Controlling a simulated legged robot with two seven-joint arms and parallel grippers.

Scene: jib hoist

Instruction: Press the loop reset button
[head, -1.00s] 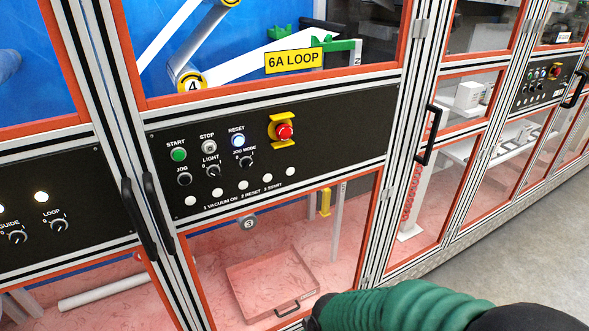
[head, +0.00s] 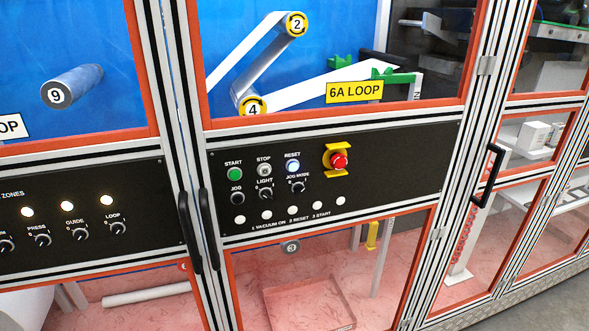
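The RESET button (head: 293,167) is a lit, bluish-white round button on the black loop control panel (head: 400,160). It sits under the RESET label, right of the grey STOP button (head: 264,169) and the green START button (head: 235,174). A red emergency stop (head: 338,161) in a yellow guard is to its right. The yellow sign "6A LOOP" (head: 354,91) hangs behind the window above the panel. Neither of my grippers shows in the head view, and nothing covers the RESET button.
Black door handles (head: 187,232) stick out left of the panel, and another handle (head: 487,176) is on its right. A second panel (head: 90,210) with zone switches is at the left. Grey floor shows at the lower right.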

